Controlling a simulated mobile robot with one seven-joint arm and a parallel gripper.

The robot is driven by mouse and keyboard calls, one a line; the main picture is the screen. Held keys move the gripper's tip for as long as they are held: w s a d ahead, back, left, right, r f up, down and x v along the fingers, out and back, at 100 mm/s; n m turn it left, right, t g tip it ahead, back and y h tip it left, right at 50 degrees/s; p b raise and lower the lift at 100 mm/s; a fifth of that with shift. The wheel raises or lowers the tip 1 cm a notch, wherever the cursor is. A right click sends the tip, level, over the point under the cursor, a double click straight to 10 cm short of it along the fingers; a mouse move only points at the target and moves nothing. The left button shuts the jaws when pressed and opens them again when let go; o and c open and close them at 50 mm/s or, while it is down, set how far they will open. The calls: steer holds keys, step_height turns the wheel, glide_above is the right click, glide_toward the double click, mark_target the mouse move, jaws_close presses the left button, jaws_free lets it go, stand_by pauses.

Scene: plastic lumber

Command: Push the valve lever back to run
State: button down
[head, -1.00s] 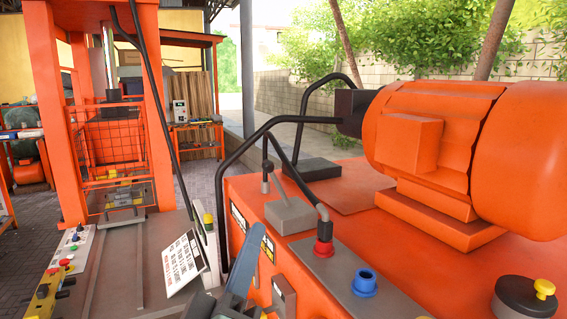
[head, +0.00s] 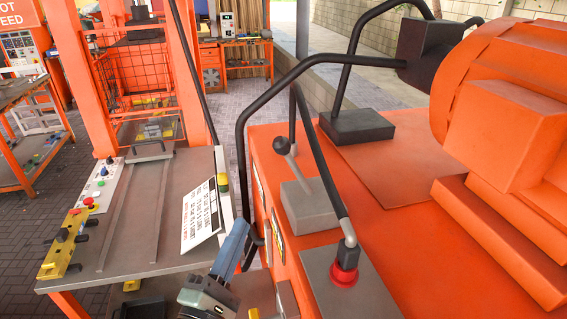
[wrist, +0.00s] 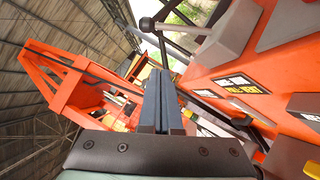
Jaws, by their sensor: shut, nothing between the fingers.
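The lever (head: 290,164) has a dark ball knob and rises from a grey block (head: 312,208) on the orange power unit. It leans to the left and away. In the wrist view, its knob (wrist: 147,24) shows at the top, ahead of the fingertips, with its rod running right to the block (wrist: 285,20). My gripper (head: 238,226) is shut and empty, low at the front left of the lever, beside the unit's side. In the wrist view the closed fingers (wrist: 158,75) point up towards the lever and are apart from it.
A red fitting (head: 345,265) stands on the unit in front of the lever. A bench with a white sign (head: 202,218) lies to the left. A big orange motor (head: 510,120) fills the right.

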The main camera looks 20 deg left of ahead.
steer(key=shift+s, duration=0.15)
steer(key=p, duration=0.4)
glide_toward(297, 169)
steer(key=w+a+r, duration=0.2)
steer(key=a, duration=0.4)
steer(key=w+d+p, duration=0.1)
steer(key=w, duration=0.1)
steer(key=w+d+r, duration=0.1)
steer(key=d, duration=0.1)
steer(key=shift+w+r+p, duration=0.1)
steer(key=shift+w+p, duration=0.3)
steer(key=shift+r, duration=0.1)
